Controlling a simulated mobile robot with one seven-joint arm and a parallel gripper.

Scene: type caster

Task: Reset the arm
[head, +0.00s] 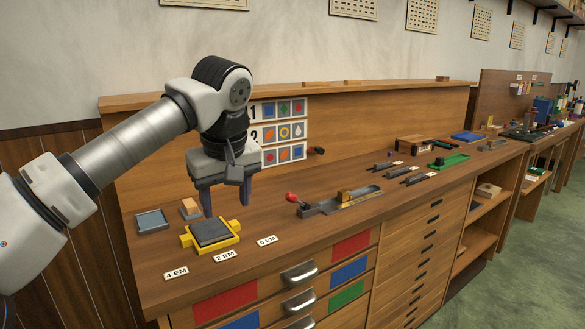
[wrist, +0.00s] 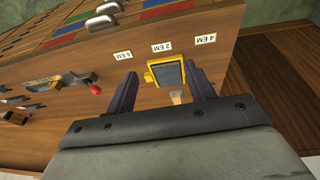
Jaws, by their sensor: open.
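My gripper (head: 226,203) is open and empty, pointing down above the left part of the workbench (head: 355,225). In the wrist view my gripper (wrist: 163,92) shows its two dark fingers spread apart. A yellow-framed block with a dark top (head: 211,235) lies on the bench just below and in front of the fingers. In the wrist view the yellow-framed block (wrist: 166,73) shows between the fingers and beyond them. My arm reaches in from the left, bent at the elbow above the bench. I see nothing held between the fingers.
A grey tray (head: 152,221) and a small wooden block (head: 190,208) lie left of my gripper. A metal holder with a red knob (head: 340,200) lies to the right. A picture chart (head: 283,133) stands behind. Number labels (head: 224,256) lie along the front edge, above drawers.

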